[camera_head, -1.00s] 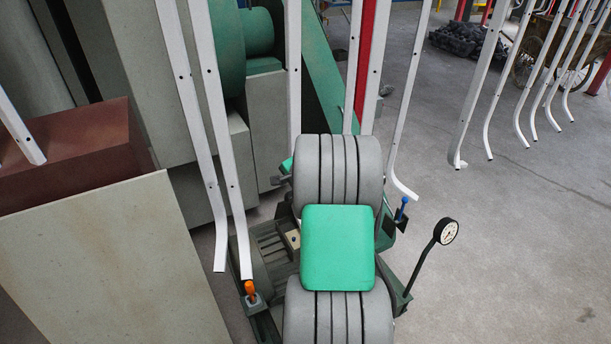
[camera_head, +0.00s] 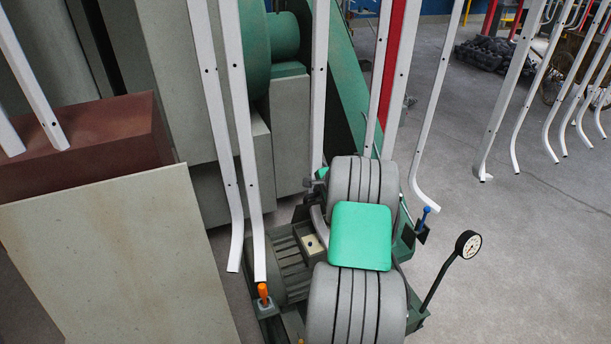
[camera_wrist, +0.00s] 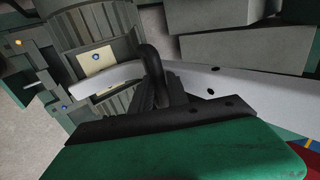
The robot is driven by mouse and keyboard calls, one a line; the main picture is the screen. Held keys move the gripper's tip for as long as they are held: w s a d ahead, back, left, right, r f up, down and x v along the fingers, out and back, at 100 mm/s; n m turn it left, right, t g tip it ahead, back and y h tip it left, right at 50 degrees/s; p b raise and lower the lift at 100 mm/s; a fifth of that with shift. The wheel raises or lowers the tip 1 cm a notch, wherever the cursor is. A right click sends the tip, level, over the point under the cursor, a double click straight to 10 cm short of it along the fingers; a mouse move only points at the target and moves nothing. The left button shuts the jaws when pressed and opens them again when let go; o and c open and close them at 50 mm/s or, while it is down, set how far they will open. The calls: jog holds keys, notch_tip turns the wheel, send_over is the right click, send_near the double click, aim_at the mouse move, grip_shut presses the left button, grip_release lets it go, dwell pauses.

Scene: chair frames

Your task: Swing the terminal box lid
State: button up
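The terminal box (camera_head: 312,244) is a small cream square with a dark spot, on top of a ribbed grey-green motor (camera_head: 280,270) in the head view. In the wrist view, the terminal box (camera_wrist: 97,61) is at upper left with a bluish spot. I cannot tell how its lid is set. Dark parts that look like my gripper (camera_wrist: 160,90) show in the wrist view's middle, apart from the box in the picture. They overlap a pale bent tube (camera_wrist: 235,85). The fingertips are unclear, and I see nothing held.
White bent chair frames (camera_head: 250,130) hang close around the motor. An orange lever (camera_head: 263,293), a blue lever (camera_head: 423,217) and a gauge (camera_head: 468,244) stand nearby. A large pale panel (camera_head: 120,260) is at left. Open floor (camera_head: 520,260) lies at right.

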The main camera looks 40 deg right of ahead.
grip_shut()
